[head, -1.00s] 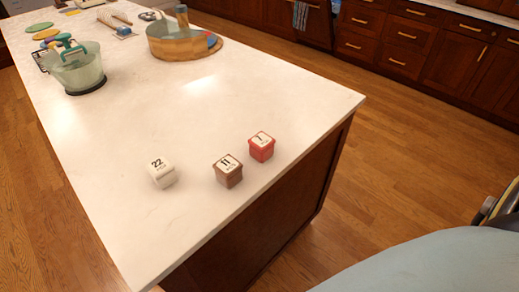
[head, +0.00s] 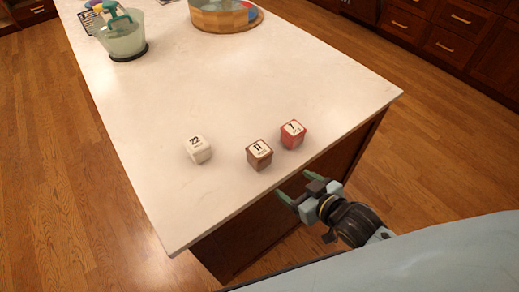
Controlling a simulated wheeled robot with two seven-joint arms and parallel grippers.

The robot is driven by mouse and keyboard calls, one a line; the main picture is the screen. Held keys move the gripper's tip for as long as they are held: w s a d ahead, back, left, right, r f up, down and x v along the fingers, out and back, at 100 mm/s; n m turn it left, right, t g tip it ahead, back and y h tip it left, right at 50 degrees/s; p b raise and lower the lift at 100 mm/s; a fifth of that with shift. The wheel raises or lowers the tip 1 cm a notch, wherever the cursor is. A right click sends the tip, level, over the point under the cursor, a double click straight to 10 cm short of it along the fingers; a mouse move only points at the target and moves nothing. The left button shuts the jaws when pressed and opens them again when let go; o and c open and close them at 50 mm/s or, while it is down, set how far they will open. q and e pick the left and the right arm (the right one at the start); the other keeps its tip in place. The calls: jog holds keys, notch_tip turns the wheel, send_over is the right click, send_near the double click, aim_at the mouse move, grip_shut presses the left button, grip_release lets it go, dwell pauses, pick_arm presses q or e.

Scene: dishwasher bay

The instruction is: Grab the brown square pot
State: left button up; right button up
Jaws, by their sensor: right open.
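The brown square pot (head: 259,155) is a small cube-shaped pot with a white top marked 11. It stands on the white countertop near its front right edge. A red square pot (head: 292,134) marked 7 stands close to its right, and a white square pot (head: 198,149) marked 22 stands to its left. My right gripper (head: 291,193) is in the head view below and to the right of the brown pot, by the counter's edge. Its green-tipped fingers are apart and empty, not touching any pot. My left gripper is not in view.
The island's white countertop (head: 240,85) is clear beyond the pots. A glass jug with a green handle (head: 122,36) and a round wooden container (head: 218,16) stand at the far end. Wooden floor surrounds the island, with dark cabinets (head: 455,35) at top right.

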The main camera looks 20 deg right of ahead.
jog(key=y, duration=0.1)
send_near(259, 154)
jog(key=shift+t, duration=0.5)
jog(key=w+f, duration=0.4)
jog(key=shift+w+a+f, duration=0.15)
jog(key=shift+w, duration=0.2)
jog(key=shift+a+x, duration=0.15)
jog(key=shift+x, duration=1.4)
jog(key=shift+a+x, duration=0.15)
jog(key=shift+x, duration=1.45)
jog(key=shift+s+f, duration=0.15)
jog(key=shift+s, duration=0.05)
jog(key=c, duration=1.2)
jog(key=shift+o, duration=0.2)
